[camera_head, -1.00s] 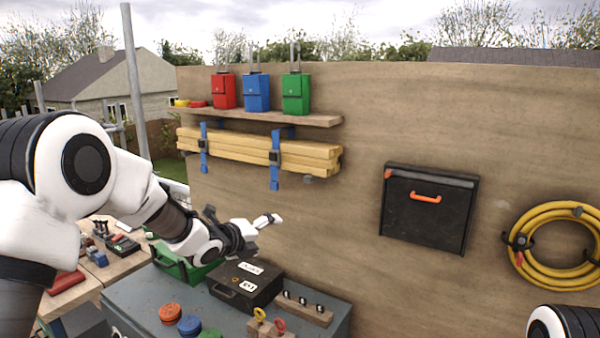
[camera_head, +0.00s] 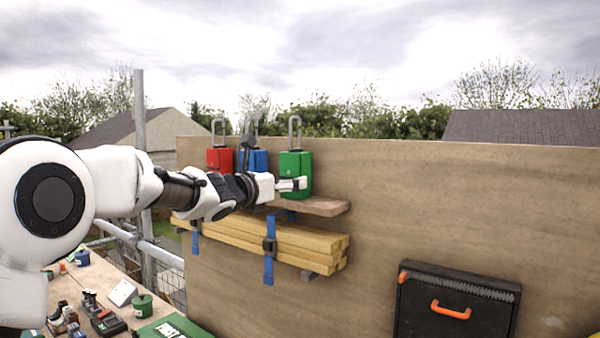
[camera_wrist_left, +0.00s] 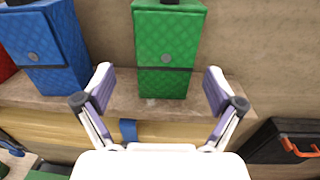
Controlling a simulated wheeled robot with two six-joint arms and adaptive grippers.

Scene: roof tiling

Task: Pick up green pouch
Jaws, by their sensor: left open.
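The green pouch (camera_head: 296,172) stands upright on the wooden shelf at its right part, with a grey loop handle on top. In the left wrist view the green pouch (camera_wrist_left: 168,50) is straight ahead, just beyond and between the spread fingers. My left gripper (camera_wrist_left: 160,88) is open and empty, with a finger on either side of the pouch's lower front. In the head view my left gripper (camera_head: 290,184) is in front of the green pouch and hides part of it. Whether a finger touches it cannot be told. My right gripper is not in view.
The blue pouch (camera_wrist_left: 45,45) stands left of the green one, and the red pouch (camera_head: 219,158) is further left. The shelf (camera_head: 325,206) sits above strapped timber (camera_head: 270,240). A black case (camera_head: 455,303) hangs lower right. The board right of the shelf is clear.

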